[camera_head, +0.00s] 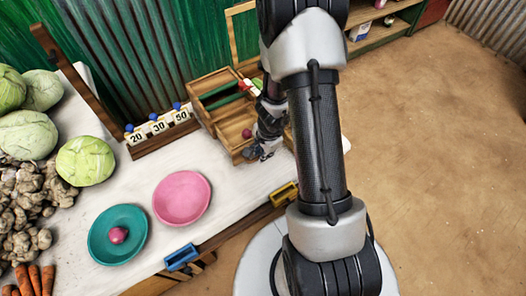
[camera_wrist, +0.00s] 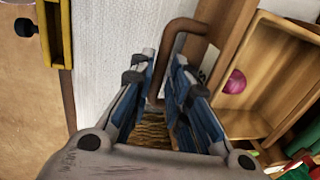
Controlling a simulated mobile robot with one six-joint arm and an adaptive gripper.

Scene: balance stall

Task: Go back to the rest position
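My gripper (camera_head: 257,153) is at the front right of a wooden drawer unit (camera_head: 201,85), low over the white counter. In the wrist view my gripper (camera_wrist: 163,68) has its two blue-padded fingers apart. A brown bent handle (camera_wrist: 184,26) shows in and beyond the gap between them; I cannot tell whether they touch it. No object is visibly clamped. An open wooden compartment (camera_wrist: 285,75) beside the fingers holds a pink-purple onion (camera_wrist: 235,82), also seen in the head view (camera_head: 247,133).
A teal dish (camera_head: 100,246) with a pink onion (camera_head: 118,235) and an empty pink dish (camera_head: 182,198) stand on the counter. Number cards (camera_head: 158,126) stand behind them. Cabbages (camera_head: 86,160) and ginger (camera_head: 25,190) fill the left. Open floor (camera_head: 440,150) lies right.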

